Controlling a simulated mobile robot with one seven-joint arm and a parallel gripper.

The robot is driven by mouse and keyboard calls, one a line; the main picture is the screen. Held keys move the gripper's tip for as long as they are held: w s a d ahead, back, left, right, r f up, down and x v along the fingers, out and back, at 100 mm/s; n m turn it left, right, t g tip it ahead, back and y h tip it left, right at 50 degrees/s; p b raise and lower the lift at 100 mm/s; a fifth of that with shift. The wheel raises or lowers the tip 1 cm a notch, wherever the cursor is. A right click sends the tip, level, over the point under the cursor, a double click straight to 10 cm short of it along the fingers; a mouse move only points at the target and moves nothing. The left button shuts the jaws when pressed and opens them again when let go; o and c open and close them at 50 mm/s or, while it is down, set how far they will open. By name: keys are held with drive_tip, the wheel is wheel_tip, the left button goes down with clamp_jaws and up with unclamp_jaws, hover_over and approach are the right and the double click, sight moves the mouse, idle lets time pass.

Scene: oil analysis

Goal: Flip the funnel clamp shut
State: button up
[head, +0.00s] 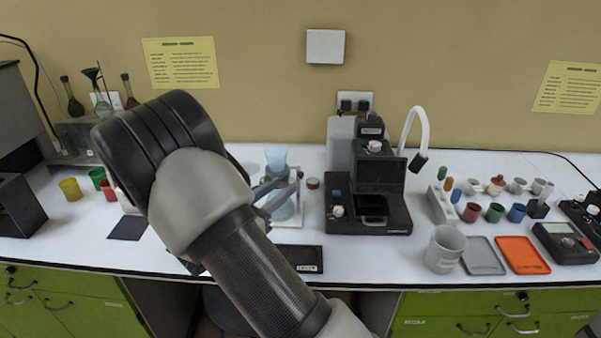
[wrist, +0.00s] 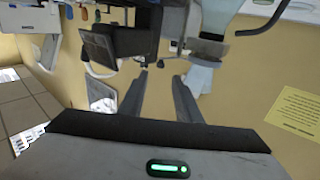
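The filter apparatus stands on the bench left of centre in the head view, partly behind my arm. It has a pale blue translucent funnel (head: 276,158) on top and a clear flask (head: 284,208) below. A grey clamp (head: 292,180) sits around the joint below the funnel; I cannot tell from here whether it is shut. In the wrist view, which looks upside down, the funnel (wrist: 222,14) and a dark clamp band (wrist: 208,48) show beyond my right finger. My gripper (wrist: 160,76) is open with nothing between its fingers.
A black instrument (head: 368,205) stands right of the apparatus, and a dark labelled pad (head: 300,258) lies in front. A white beaker (head: 445,248), grey tray (head: 482,256) and orange tray (head: 522,255) are further right. Coloured cups (head: 71,189) stand at left.

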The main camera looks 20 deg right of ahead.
sight(299, 174)
drive_tip(key=x, duration=0.9)
drive_tip(key=shift+w+d, duration=0.1)
drive_tip(key=shift+d, duration=0.1)
